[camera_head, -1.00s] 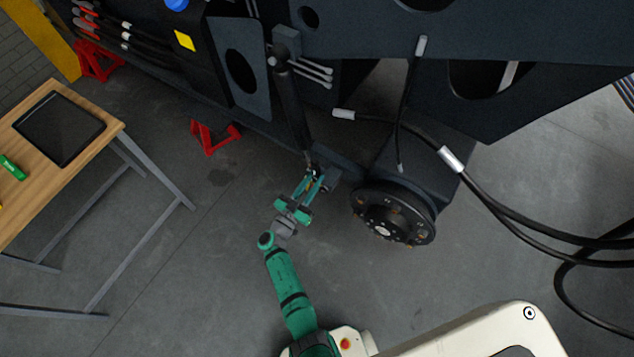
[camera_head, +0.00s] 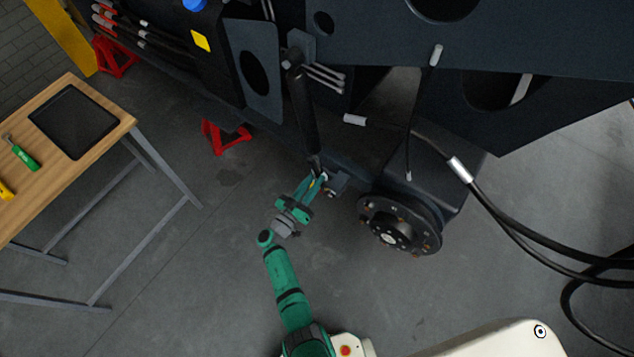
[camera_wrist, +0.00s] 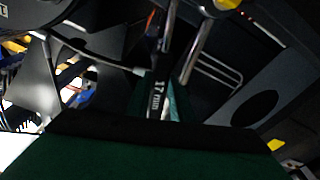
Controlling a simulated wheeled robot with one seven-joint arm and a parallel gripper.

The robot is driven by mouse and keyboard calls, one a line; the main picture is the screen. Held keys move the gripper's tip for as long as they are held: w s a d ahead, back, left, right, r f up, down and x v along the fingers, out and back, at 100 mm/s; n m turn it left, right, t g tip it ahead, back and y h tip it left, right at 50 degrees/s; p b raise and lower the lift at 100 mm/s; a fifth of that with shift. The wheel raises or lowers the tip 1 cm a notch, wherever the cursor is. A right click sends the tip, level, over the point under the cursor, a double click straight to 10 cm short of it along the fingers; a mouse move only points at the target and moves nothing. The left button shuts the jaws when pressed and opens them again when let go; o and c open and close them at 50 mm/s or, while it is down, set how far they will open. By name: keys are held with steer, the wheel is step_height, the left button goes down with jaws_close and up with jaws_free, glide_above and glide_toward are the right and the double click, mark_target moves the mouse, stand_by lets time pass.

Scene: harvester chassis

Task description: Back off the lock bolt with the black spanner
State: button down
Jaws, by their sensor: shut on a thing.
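My gripper (camera_head: 315,184) is shut, its fingers pointing up and right to the lower end of a dark cylinder on the machine. In the wrist view a black spanner (camera_wrist: 157,95) marked "17 mm" stands between the fingers and points away from me. In the head view the spanner is too small and covered to make out clearly. The cylinder's lower joint, beside a small bracket (camera_head: 338,182), is right at the fingertips. I cannot make out the lock bolt for certain, nor whether the spanner's jaw is around it.
A round wheel hub (camera_head: 400,224) is close to the right of my gripper. Black hoses (camera_head: 500,205) hang at the right. A wooden table (camera_head: 101,109) with a dark tray and a green-handled tool (camera_head: 25,158) stands left. A red stand (camera_head: 225,137) is behind. Floor between is clear.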

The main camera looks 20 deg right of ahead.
steer(key=shift+w+a+f+n, duration=0.15)
steer(key=shift+w+a+n, duration=0.2)
steer(key=shift+w+n, duration=0.15)
steer(key=shift+w+a+f+n, duration=0.3)
steer(key=shift+w+n, duration=0.1)
steer(key=shift+n, duration=0.1)
steer(key=shift+s, duration=0.15)
